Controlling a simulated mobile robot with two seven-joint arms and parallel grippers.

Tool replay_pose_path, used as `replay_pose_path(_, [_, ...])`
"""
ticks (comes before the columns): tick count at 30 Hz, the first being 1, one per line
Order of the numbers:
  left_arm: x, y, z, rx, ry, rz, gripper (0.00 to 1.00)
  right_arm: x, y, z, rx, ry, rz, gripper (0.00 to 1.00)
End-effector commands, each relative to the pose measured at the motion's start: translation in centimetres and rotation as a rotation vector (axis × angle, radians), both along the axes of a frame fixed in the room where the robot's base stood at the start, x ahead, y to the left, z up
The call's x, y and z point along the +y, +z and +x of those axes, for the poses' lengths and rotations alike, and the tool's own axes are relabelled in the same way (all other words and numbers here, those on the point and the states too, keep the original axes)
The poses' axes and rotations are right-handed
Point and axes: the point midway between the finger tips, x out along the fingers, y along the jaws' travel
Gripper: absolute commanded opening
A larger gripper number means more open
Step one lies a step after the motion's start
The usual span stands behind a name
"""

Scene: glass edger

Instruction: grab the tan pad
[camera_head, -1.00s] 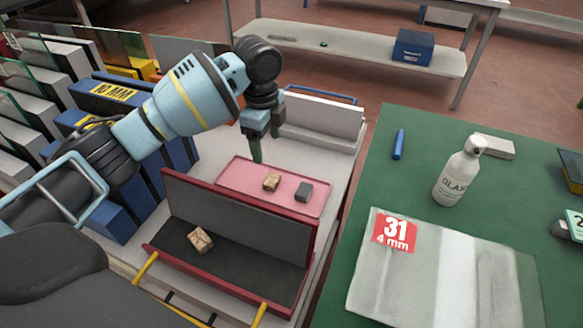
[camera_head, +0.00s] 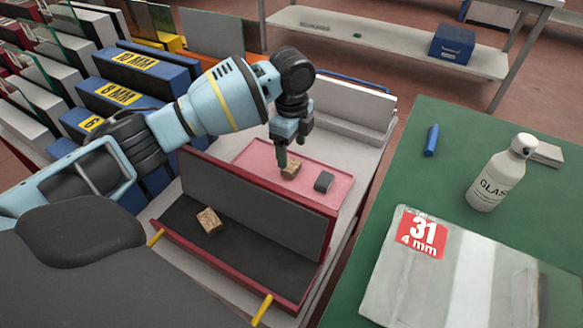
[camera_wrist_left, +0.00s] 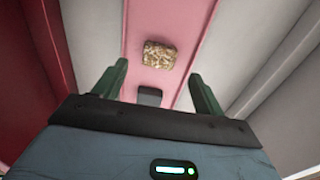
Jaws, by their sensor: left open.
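A tan, mottled pad (camera_head: 292,170) lies on the pink tray (camera_head: 250,157) beside a dark grey block (camera_head: 324,181). A second tan pad (camera_head: 209,220) lies on the black ledge of the red-edged rack in front. The grey block (camera_wrist_left: 150,96) shows between the fingers. My right gripper is out of view.
The red-edged rack's upright back (camera_head: 255,205) stands right in front of the tray. A pale block-like rail (camera_head: 350,105) stands behind it.

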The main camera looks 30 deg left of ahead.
Motion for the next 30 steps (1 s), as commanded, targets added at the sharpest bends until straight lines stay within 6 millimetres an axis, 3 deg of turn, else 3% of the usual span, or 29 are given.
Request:
replay_pose_path(9, [0.1, -4.4, -0.2, 0.004, 0.0, 0.002, 0.71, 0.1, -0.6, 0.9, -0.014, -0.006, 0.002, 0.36])
replay_pose_path(19, [0.1, -4.8, -0.2, 0.001, 0.0, 0.002, 0.71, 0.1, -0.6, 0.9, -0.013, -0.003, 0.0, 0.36])
replay_pose_path(30, [0.1, -4.8, -0.2, 0.002, 0.0, 0.001, 0.23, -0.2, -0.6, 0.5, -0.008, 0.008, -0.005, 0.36])
